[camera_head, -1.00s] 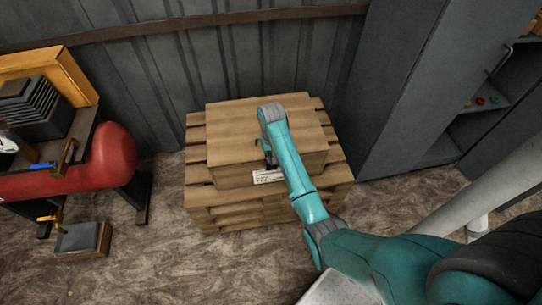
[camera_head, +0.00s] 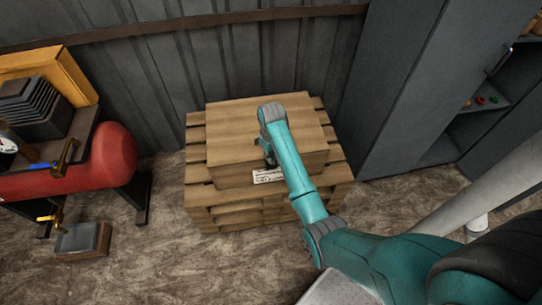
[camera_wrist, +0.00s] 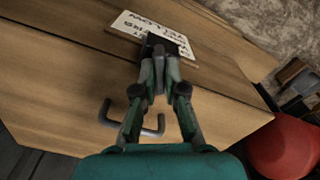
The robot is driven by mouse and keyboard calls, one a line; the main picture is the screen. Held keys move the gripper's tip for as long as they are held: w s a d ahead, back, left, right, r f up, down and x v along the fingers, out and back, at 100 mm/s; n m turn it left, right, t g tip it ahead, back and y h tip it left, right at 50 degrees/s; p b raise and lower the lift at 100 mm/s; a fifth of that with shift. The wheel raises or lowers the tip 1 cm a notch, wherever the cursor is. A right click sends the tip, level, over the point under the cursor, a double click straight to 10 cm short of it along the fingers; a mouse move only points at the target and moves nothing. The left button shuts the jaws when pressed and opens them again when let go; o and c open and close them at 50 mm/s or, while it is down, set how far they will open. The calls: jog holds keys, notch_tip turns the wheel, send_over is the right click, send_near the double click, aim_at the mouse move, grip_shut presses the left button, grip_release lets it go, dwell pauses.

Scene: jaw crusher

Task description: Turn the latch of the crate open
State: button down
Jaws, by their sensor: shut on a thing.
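The wooden crate (camera_head: 225,122) sits closed on a stack of pallets in the head view. Its plank face (camera_wrist: 60,75) fills much of the wrist view. My gripper (camera_wrist: 160,62) is at the crate's front, its fingers shut on a small dark piece, which looks like the latch (camera_wrist: 152,42). The fingertips cover part of it, so its exact angle is hard to tell. A white label (camera_wrist: 182,46) with black lettering lies right by the latch; it also shows in the head view (camera_head: 268,176). In the head view my arm hides the latch.
A bent grey handle (camera_wrist: 104,112) stands out from the crate beside my fingers. The pallets (camera_head: 225,215) are under the crate. A red tank (camera_head: 108,155) stands to the left, a grey cabinet (camera_head: 400,90) to the right. A corrugated wall (camera_head: 230,60) is close behind.

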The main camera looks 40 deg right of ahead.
jog(key=n, duration=1.2)
jog(key=shift+n, duration=0.3)
dwell(0.4)
jog(key=c, duration=1.2)
grip_release()
jog(key=shift+c, duration=0.2)
jog(key=shift+r, duration=0.15)
jog(key=shift+r, duration=3.6)
